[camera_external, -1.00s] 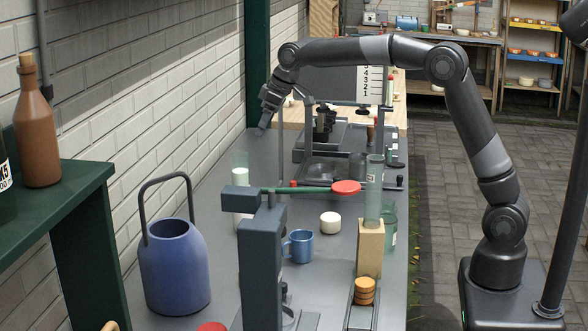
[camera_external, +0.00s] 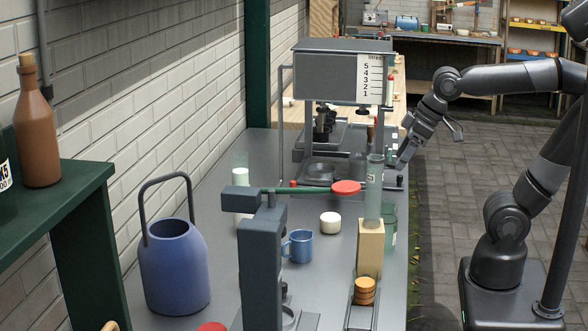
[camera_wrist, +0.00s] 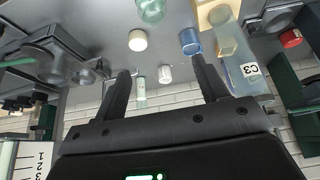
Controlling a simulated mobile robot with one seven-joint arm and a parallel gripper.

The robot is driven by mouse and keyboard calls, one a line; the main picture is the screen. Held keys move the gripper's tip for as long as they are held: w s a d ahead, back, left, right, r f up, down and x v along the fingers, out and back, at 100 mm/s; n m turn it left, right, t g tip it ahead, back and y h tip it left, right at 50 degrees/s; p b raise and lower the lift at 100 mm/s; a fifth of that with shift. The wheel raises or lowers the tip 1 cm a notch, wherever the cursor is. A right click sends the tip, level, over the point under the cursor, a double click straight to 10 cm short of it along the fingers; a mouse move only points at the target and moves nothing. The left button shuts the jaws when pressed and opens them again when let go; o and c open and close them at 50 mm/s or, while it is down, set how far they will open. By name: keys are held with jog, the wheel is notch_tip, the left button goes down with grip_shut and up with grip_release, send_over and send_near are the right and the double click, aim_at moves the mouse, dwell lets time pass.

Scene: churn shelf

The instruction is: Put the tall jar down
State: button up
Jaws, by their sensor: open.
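My gripper (camera_external: 430,147) is open and empty beyond the bench's right edge, near the scale stand; its spread fingers also show in the wrist view (camera_wrist: 160,67). A tall clear jar (camera_external: 374,190) with a small label stands upright on a pale wooden block (camera_external: 370,249); in the wrist view the jar (camera_wrist: 238,62) reads C3. A second tall clear-green jar (camera_external: 240,187) with white contents stands upright near the wall; it shows small between my fingers in the wrist view (camera_wrist: 141,92). My gripper touches neither. I cannot tell which jar the task names.
A blue mug (camera_external: 298,246), a white round piece (camera_external: 330,222) and a green glass jar (camera_external: 389,228) stand on the grey bench (camera_external: 215,275). A grey press with a red-ended lever (camera_external: 345,187) is in front. A blue can (camera_external: 173,266) stands left. The scale stand (camera_external: 325,77) is behind.

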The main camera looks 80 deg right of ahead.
jog(key=s+f, duration=0.2)
jog(key=s, duration=0.1)
jog(key=s+f, duration=0.1)
jog(key=shift+s+a+f, duration=0.15)
jog(key=shift+s+a, duration=0.1)
jog(key=shift+a, duration=0.05)
jog(key=shift+o, duration=0.2)
